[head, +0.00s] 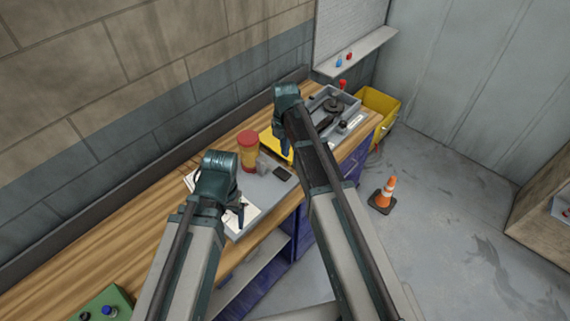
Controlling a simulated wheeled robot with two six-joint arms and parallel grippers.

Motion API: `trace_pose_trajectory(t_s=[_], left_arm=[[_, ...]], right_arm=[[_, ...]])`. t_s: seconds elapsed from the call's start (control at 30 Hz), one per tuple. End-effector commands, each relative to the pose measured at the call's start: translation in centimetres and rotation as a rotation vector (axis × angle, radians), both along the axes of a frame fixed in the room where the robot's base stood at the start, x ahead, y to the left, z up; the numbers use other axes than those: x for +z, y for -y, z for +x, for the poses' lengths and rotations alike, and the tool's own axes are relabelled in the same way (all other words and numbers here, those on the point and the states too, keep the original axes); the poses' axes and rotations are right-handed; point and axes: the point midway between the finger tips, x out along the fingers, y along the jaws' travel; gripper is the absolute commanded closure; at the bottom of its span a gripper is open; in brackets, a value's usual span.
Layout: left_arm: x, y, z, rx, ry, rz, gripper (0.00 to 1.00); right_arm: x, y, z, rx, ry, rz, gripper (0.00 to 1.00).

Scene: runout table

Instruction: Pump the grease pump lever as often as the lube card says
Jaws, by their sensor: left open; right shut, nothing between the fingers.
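A yellow container with a red top (247,152) stands on a grey mat (268,186) on the bench; I cannot tell whether it is the grease pump, and no lever is clear on it. White printed paper (238,222) lies by my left gripper, partly hidden by it; I cannot tell whether it is the lube card, and its print is too small to read. My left gripper (241,209) is open above the paper. My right gripper (286,146) is shut and empty, in front of a yellow flat thing (272,143) at the back of the bench.
A small dark object (282,173) lies on the mat. A grey tray (352,101) with dark parts sits at the bench's far end, beside a yellow bin (384,101). A green box with a blue button (106,307) is at the near left. A traffic cone (386,190) stands on the floor.

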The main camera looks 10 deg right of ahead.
Motion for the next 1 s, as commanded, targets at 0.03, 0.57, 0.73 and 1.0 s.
trace_pose_trajectory(t_s=[0.03,0.57,0.73,1.0], left_arm=[[-0.4,0.0,0.0,-0.001,0.0,0.0,0.16],[-6.7,0.0,0.1,-0.01,0.002,0.0,0.16],[-9.1,0.0,0.1,-0.008,0.003,-0.001,0.16],[-12.7,0.0,0.1,-0.013,0.003,0.001,0.16]], right_arm=[[-0.4,0.0,0.0,0.0,0.0,0.0,1.0],[-6.7,0.0,0.0,0.0,0.001,0.001,1.0],[-9.1,0.0,0.0,0.0,0.001,0.001,1.0],[-12.7,0.0,0.0,0.0,0.001,0.001,1.0]])
